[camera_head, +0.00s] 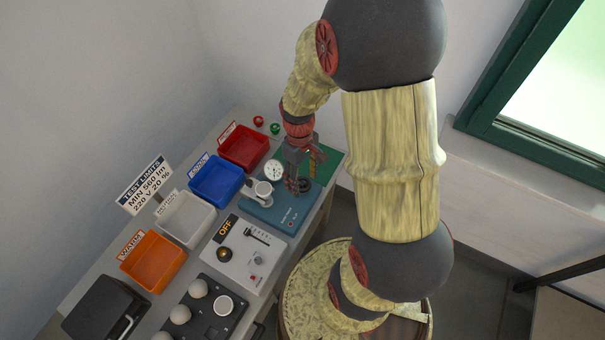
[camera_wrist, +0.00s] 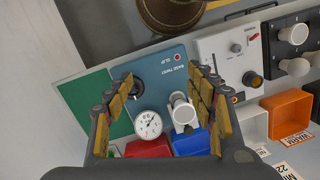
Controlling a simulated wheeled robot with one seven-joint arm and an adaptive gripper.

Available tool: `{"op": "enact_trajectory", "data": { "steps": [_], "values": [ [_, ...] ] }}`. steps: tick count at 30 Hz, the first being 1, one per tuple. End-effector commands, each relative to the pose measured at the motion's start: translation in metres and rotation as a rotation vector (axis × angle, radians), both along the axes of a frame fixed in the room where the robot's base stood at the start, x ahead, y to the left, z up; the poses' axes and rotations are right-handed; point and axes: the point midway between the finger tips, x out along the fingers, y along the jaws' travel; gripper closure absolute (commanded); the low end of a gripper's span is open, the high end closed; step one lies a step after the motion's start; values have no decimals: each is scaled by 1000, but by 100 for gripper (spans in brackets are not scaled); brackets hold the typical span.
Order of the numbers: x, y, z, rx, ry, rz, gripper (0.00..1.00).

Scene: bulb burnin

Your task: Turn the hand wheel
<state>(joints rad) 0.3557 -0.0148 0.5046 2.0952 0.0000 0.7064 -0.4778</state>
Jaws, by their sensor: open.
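The teal tester box (camera_head: 268,211) stands on the bench and also shows in the wrist view (camera_wrist: 170,72). The dark round hand wheel (camera_head: 306,185) is at the box's right end in the head view. In the wrist view the hand wheel (camera_wrist: 138,90) is partly covered by the left finger. My gripper (camera_head: 297,182) is open and empty, pointing down over that end of the box. In the wrist view my gripper (camera_wrist: 165,92) has its fingers wide apart, with the wheel nearer the left finger. I cannot tell whether that finger touches the wheel.
The box carries a round dial gauge (camera_head: 273,170) and a white cylindrical part (camera_head: 263,190). Red (camera_head: 244,147), blue (camera_head: 216,179), white (camera_head: 186,219) and orange (camera_head: 153,262) bins line the wall side. A switch panel (camera_head: 243,254) reading OFF and a bulb rack (camera_head: 207,308) are nearer.

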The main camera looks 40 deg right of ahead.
Motion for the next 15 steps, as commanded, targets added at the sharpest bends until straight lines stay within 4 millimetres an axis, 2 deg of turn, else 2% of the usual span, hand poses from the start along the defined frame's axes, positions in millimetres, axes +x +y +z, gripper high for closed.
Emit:
{"op": "enact_trajectory", "data": {
  "steps": [5, 9, 11, 13, 15],
  "values": [
    [7, -25, -63, 77, 21, 307, 32],
    [28, -39, -104, 98, -36, 613, 28],
    [43, -45, -110, 85, -74, 745, 28],
    [62, -54, -108, 59, -116, 881, 28],
    [73, -58, -106, 43, -138, 994, 28]
  ]
}}
